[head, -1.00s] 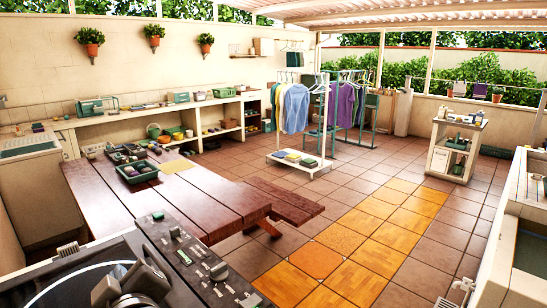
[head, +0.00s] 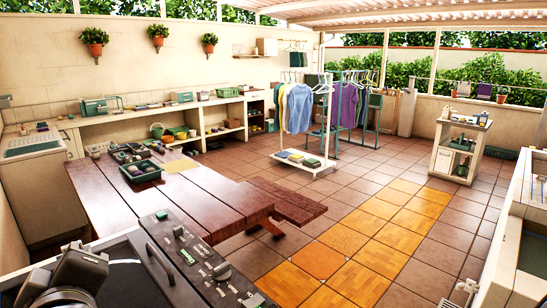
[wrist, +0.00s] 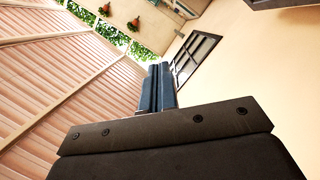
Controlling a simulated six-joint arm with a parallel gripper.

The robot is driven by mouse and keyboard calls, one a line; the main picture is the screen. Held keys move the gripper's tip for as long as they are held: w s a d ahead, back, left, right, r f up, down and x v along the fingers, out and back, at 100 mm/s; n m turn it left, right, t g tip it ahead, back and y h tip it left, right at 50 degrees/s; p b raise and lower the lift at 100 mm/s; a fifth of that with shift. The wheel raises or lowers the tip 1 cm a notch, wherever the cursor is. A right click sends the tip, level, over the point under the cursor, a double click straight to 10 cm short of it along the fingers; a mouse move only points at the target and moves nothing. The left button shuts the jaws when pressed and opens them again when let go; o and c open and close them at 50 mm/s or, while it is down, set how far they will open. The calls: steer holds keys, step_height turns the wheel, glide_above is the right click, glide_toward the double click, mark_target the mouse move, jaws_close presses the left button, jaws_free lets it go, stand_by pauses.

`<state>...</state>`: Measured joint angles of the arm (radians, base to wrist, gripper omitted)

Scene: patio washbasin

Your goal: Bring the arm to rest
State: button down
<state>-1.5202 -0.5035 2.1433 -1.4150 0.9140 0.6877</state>
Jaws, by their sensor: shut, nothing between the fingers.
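My gripper (wrist: 160,68) shows in the wrist view, its two dark blue fingers together and empty. It points at open air, with the cream wall and the slatted roof beyond it. No object touches the fingers there. In the head view only a dark part of my arm (head: 68,278) shows at the bottom left corner; the fingers cannot be made out there.
A wooden picnic table (head: 205,198) stands ahead, with a green tray (head: 156,176) of items on it. A clothes rack (head: 327,125) and a small cart (head: 440,160) stand farther back. The tiled floor between them (head: 400,215) is clear.

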steer(key=s+a+r+n, duration=0.2)
steer(key=s+a+r, duration=0.2)
steer(key=shift+s+a+t, duration=0.25)
steer(key=shift+s+t, duration=0.05)
steer(key=shift+t, duration=0.1)
stand_by(0.4)
